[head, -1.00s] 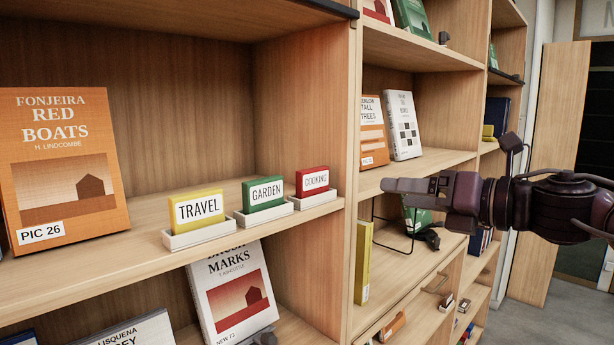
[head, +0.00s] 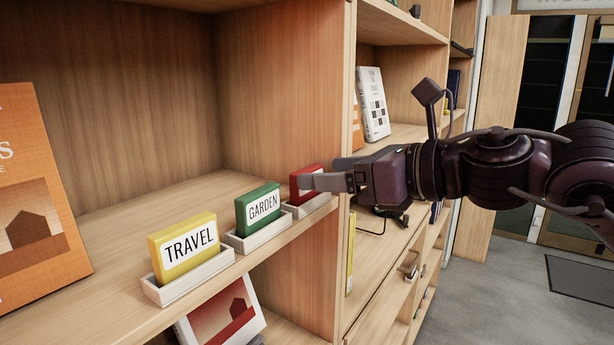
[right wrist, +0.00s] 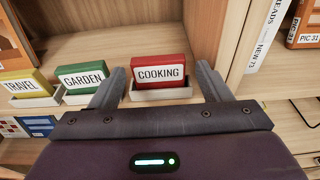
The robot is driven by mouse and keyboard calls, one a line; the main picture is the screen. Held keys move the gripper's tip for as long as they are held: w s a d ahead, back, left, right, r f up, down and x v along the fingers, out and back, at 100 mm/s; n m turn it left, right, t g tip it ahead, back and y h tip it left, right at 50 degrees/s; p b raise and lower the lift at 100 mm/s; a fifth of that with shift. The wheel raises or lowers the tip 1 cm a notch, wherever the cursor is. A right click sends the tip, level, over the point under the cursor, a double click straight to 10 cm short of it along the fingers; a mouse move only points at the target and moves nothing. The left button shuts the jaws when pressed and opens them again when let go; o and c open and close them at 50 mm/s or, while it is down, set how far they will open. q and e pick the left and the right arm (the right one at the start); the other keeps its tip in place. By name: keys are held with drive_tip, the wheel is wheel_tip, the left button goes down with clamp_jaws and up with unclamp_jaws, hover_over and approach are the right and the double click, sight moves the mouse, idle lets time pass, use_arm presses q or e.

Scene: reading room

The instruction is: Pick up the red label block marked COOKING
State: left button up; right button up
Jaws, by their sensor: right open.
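The red COOKING block (right wrist: 159,71) stands upright in a white holder (right wrist: 160,94) on the shelf. In the head view the red block (head: 305,176) is partly hidden behind a finger of my right gripper (head: 325,173). My right gripper is open. In the right wrist view its two fingers (right wrist: 162,85) stand left and right of the block, with a gap on each side. The block is still in its holder. My left gripper is not in view.
The green GARDEN block (head: 258,208) and the yellow TRAVEL block (head: 185,246) stand in white holders to the left. An upright shelf divider (head: 342,130) is close on the right. An orange book (head: 35,200) stands at the far left.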

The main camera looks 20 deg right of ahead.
sight(311, 171)
drive_tip(key=p+x, duration=0.2)
drive_tip(key=x, duration=0.2)
drive_tip(key=shift+a+r, duration=0.1)
drive_tip(key=shift+a, duration=0.15)
drive_tip(key=shift+w+a, duration=0.1)
drive_tip(key=shift+w, duration=0.15)
drive_tip(key=shift+s, duration=0.1)
drive_tip(key=c, duration=0.7)
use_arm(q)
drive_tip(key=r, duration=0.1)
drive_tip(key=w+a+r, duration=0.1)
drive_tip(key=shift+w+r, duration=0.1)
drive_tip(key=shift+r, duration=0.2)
use_arm(e)
drive_tip(key=shift+c, duration=0.2)
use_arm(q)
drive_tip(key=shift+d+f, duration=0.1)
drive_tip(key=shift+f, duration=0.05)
